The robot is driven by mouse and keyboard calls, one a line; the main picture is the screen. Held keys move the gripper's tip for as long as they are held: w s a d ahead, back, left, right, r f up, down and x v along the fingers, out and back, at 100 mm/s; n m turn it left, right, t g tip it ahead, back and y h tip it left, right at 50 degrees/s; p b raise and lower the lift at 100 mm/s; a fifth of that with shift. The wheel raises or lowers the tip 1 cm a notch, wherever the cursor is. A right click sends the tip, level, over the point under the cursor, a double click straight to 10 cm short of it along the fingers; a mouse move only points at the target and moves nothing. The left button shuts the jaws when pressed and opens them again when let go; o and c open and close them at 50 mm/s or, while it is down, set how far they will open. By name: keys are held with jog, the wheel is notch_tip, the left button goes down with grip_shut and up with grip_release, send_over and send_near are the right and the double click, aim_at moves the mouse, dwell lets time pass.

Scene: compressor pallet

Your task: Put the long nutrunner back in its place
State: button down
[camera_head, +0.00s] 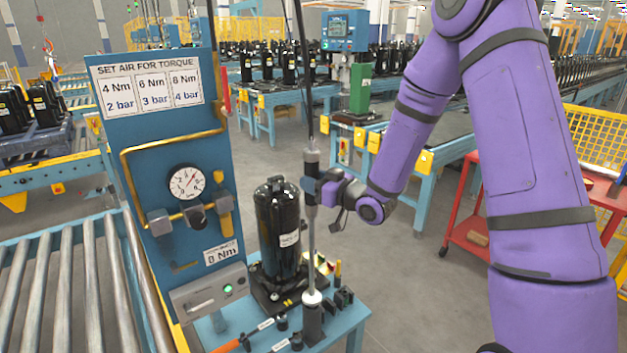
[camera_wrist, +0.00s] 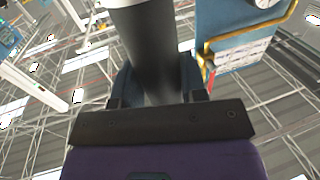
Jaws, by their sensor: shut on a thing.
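The long nutrunner (camera_head: 311,232) is a slim upright grey tool with a dark upper body, hanging below a black hose. My gripper (camera_head: 314,190) comes from the right and is shut around its upper part. In the wrist view the grey cylindrical body of the nutrunner (camera_wrist: 152,50) stands between my dark fingers (camera_wrist: 157,88). The tool's lower end is at a white ring on top of a dark upright holder (camera_head: 313,322) at the front of the small blue table. I cannot tell how far the tip sits in the holder.
A black compressor (camera_head: 278,232) stands just behind and left of the nutrunner. The blue panel (camera_head: 168,130) with gauge and torque sign rises at the left. Several small tools and sockets lie on the blue table (camera_head: 345,318). A red cart (camera_head: 470,215) stands at right; floor between is clear.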

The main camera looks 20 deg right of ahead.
jog(key=shift+f, duration=1.1)
dwell(0.5)
jog(key=c, duration=0.6)
grip_release()
jog(key=v, duration=1)
jog(key=shift+s+d, duration=0.15)
jog(key=shift+s, duration=0.2)
jog(key=shift+f, duration=0.1)
